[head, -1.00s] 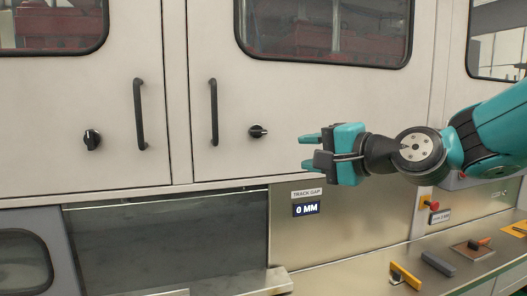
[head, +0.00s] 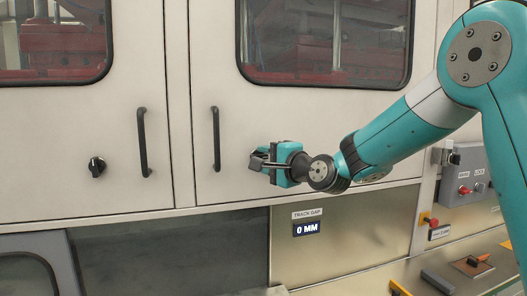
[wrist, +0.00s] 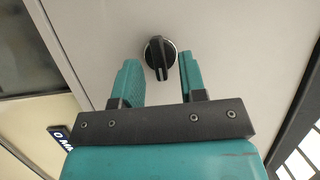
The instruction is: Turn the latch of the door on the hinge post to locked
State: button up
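The right door (head: 345,140) has a round black latch knob, hidden behind my gripper in the head view. The wrist view shows this latch (wrist: 160,58) with its raised grip ridge running up and down in that picture. My gripper (head: 257,158) is at the latch. In the wrist view my gripper (wrist: 158,68) is open, one finger on each side of the knob, with visible gaps. The left door (head: 70,140) has a similar black latch (head: 97,166), its ridge roughly upright. I cannot tell which door is on the hinge post.
Black bar handles stand on the left door (head: 142,142) and right door (head: 216,138), the latter just left of my gripper. Below are a TRACK GAP display (head: 308,228) reading 0 MM and a ledge with tools. A control box (head: 465,175) is at right.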

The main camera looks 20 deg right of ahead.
jog(key=shift+w+a, duration=0.25)
jog(key=shift+w, duration=0.3)
grip_shut()
